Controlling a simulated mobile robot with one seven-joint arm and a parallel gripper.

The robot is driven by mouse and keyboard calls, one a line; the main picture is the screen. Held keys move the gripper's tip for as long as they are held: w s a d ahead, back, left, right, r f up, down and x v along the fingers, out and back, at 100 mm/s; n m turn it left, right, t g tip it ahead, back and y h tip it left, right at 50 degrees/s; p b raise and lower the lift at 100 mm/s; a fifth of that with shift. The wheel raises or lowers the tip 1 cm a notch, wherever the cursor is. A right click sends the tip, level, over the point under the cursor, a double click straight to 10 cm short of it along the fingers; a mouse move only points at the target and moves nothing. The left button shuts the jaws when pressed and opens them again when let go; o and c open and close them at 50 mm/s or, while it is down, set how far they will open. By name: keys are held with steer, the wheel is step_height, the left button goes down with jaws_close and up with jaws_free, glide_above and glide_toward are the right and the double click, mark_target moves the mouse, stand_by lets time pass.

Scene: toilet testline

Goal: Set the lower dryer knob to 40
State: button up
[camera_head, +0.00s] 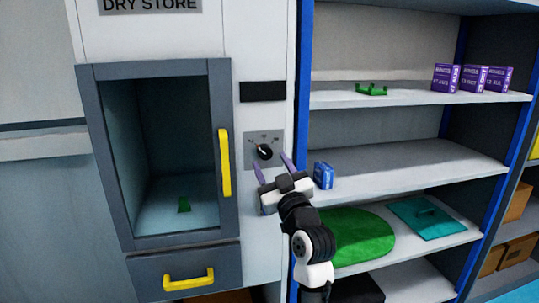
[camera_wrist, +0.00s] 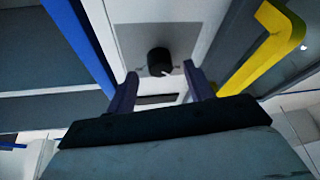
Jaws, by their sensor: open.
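The dryer knob (camera_head: 264,152) is a black round dial on a grey plate (camera_head: 250,157) to the right of the dryer's glass door. A light pointer mark shows on it, toward its upper left in the head view; the scale text is too small to read. The knob also shows in the wrist view (camera_wrist: 159,61), just beyond the fingertips. My gripper (camera_head: 272,164) is open with its two purple fingers apart, just below the knob and not around it. In the wrist view its fingers (camera_wrist: 158,82) stand either side below the knob. Nothing is between them.
The door's yellow handle (camera_head: 224,162) is close on the left. A black display (camera_head: 262,91) is above the plate. A blue shelf post (camera_head: 302,70) and shelves with a blue box (camera_head: 323,175) and purple boxes (camera_head: 445,78) stand at right. A yellow drawer handle (camera_head: 188,279) is below.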

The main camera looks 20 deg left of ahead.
mark_target(265, 152)
steer(key=shift+x, duration=1.1)
steer(key=c, duration=1)
